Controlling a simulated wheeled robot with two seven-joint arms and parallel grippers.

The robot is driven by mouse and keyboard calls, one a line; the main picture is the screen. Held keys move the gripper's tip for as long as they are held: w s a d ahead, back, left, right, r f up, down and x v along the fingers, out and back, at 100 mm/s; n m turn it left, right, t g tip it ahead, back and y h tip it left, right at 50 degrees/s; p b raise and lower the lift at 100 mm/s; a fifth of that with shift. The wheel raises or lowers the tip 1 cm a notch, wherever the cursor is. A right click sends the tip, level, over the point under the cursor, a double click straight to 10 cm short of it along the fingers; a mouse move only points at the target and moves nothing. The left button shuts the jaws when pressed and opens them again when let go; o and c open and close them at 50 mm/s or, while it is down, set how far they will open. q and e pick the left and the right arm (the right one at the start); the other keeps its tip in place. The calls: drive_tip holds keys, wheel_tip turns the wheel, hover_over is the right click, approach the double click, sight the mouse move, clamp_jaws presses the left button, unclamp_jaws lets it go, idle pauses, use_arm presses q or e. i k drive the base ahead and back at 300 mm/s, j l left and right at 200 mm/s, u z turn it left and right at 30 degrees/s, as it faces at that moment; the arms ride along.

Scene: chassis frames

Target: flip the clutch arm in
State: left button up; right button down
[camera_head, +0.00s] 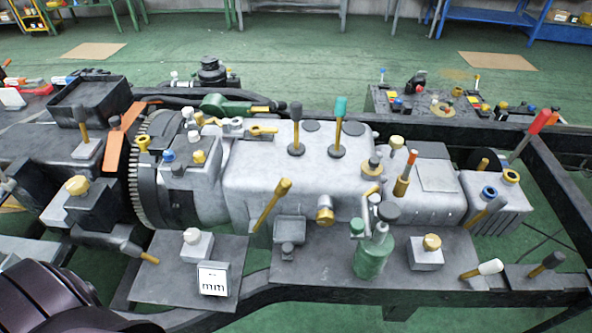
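A chassis with a grey gearbox casing (285,175) fills the middle of the view. At its left end is a toothed flywheel ring (136,175), with a grey bell housing (205,180) beside it. No part is labelled as the clutch arm, so I cannot tell which one it is. A short gold lever (262,130) lies nearly flat above the housing. An orange bar (118,145) stands tilted left of the flywheel. A gold lever (272,205) leans on the casing's near side. Neither gripper shows; a dark rounded part at the lower left looks like my arm.
A green bottle (372,254) stands on the near side plate (330,270). A black-knobbed lever (296,135) and a teal-knobbed lever (338,130) rise from the casing. A red-tipped lever (530,135) stands at right. Dark frame rails surround the parts. Green floor (300,60) behind is mostly clear.

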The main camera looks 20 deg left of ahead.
sight(285, 184)
drive_tip(key=k+j+u, duration=0.15)
drive_tip(key=u, duration=0.2)
drive_tip(key=k+j+u, duration=0.2)
drive_tip(key=u, duration=0.15)
